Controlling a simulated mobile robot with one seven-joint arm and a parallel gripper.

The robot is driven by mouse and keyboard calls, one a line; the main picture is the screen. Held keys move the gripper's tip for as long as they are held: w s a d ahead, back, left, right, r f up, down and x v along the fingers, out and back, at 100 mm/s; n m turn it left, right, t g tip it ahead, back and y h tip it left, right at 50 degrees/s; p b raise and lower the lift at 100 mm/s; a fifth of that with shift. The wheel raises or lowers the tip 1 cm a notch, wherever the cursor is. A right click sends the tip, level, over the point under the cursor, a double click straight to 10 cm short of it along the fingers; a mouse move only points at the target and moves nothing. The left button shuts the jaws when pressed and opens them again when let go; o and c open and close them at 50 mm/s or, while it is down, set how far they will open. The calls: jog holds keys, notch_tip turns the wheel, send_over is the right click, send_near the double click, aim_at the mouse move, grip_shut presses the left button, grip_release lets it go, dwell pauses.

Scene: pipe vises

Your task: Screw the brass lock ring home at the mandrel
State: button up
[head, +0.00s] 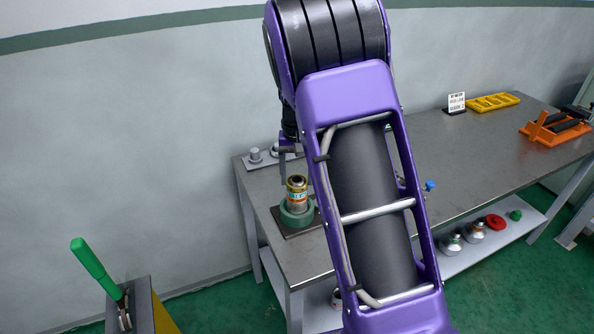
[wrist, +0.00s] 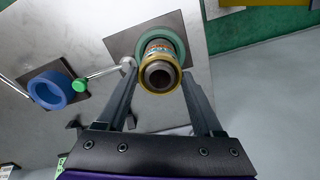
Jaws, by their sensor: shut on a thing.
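The brass lock ring (wrist: 160,91) sits around the hollow dark end of an upright mandrel (wrist: 156,47) in the wrist view. The head view also shows the ring (head: 297,181) at the top of the mandrel (head: 298,200), which has a labelled body. A green collar (head: 297,218) surrounds the mandrel's foot. My gripper (wrist: 158,75) has one finger on each side of the ring and is shut on it.
A blue ring (wrist: 50,90) and a rod with a green knob (wrist: 79,86) lie left in the wrist view. On the bench (head: 465,140) stand a yellow tray (head: 493,102) and an orange vise (head: 556,128). A green-handled lever (head: 94,265) stands at lower left.

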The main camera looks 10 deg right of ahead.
jog(key=m+p, duration=0.1)
jog(key=m, duration=0.2)
jog(key=m+p, duration=0.2)
jog(key=shift+r+m, duration=0.2)
jog(key=shift+m, duration=0.2)
jog(key=m, duration=0.2)
jog(key=shift+f+m, duration=0.3)
jog(key=shift+m, duration=1.2)
jog(key=o, duration=1.5)
jog(key=shift+c, duration=0.2)
